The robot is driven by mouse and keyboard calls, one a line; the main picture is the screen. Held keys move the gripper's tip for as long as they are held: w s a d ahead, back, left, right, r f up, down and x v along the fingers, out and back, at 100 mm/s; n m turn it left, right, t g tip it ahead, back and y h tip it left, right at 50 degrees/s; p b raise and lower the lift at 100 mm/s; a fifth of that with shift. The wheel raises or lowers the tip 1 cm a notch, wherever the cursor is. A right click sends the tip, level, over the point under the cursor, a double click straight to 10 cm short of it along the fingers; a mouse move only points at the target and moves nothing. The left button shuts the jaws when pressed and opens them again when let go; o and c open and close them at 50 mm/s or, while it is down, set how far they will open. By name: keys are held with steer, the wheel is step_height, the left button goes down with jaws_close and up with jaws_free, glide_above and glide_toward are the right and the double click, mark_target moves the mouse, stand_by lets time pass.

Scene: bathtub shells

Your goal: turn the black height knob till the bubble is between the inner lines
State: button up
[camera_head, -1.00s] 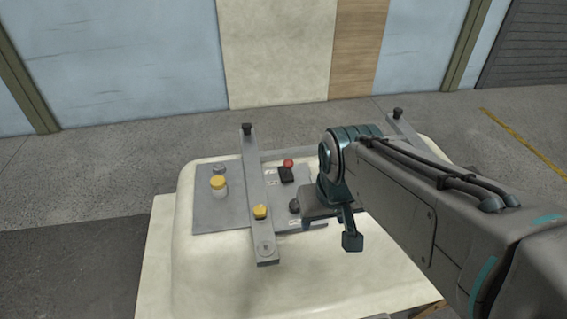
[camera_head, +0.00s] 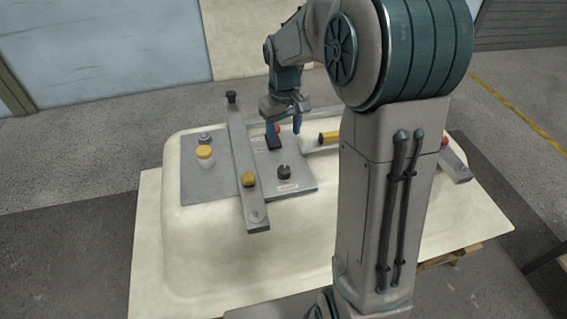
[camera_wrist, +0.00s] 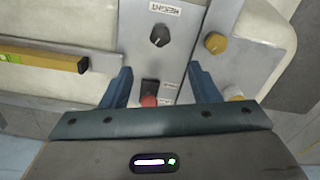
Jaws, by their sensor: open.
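The black height knob (camera_head: 284,171) stands on the grey panel, with a pale label beside it. In the wrist view the black knob (camera_wrist: 159,35) sits by a label reading HEIGHT, beyond my fingertips and between their lines. My gripper (camera_head: 284,128) is open and empty above the far part of the panel, behind the knob. Its two blue fingers (camera_wrist: 160,70) are spread apart in the wrist view. A yellow level (camera_wrist: 40,58) has a green vial (camera_wrist: 10,57) at the left picture edge; the bubble is too small to read. The level (camera_head: 328,137) is partly hidden by my arm.
A black block (camera_head: 273,142) with a red button (camera_wrist: 149,101) is near my fingers. A grey bar (camera_head: 240,150) with a yellow knob (camera_head: 248,179) crosses the panel. A yellow-capped white jar (camera_head: 205,153) stands left. The pale shell (camera_head: 200,255) is clear in front.

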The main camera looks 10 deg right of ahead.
mark_target(284, 169)
step_height(284, 169, down, 13)
steer(key=shift+f, duration=0.15)
stand_by(0.4)
steer(key=c, duration=1)
steer(key=shift+o, duration=0.2)
